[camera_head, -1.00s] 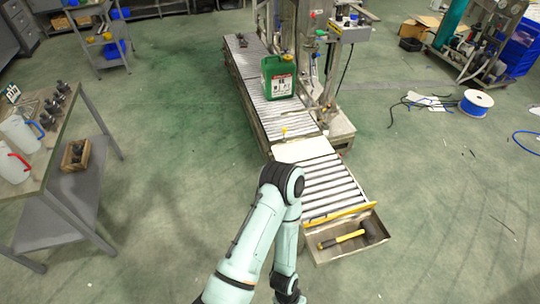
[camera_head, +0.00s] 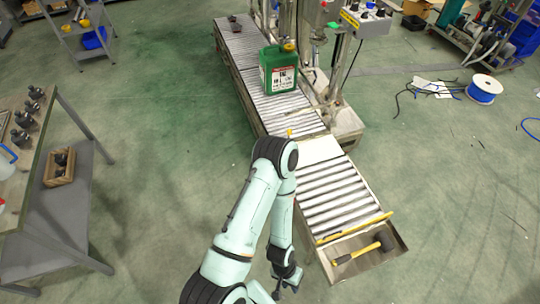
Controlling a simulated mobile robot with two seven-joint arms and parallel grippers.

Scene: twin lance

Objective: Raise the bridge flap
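The bridge flap appears to be the pale flat plate (camera_head: 318,150) lying between the long roller conveyor (camera_head: 236,46) and the short roller section (camera_head: 335,190). A small yellow knob (camera_head: 289,132) stands at its far left corner. My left gripper (camera_head: 286,287) is low at the bottom edge, left of the short section's near end and apart from the flap. Its dark fingers are small and partly cut off, so their opening is unclear. My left forearm passes close to the flap's left edge in the picture. My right gripper is not in view.
A green jug (camera_head: 278,75) stands on the long conveyor. A metal tray (camera_head: 340,272) at the near end holds a hammer (camera_head: 360,252), behind a yellow bar (camera_head: 355,228). A workbench (camera_head: 45,150) is at left. Open floor lies between it and the conveyor.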

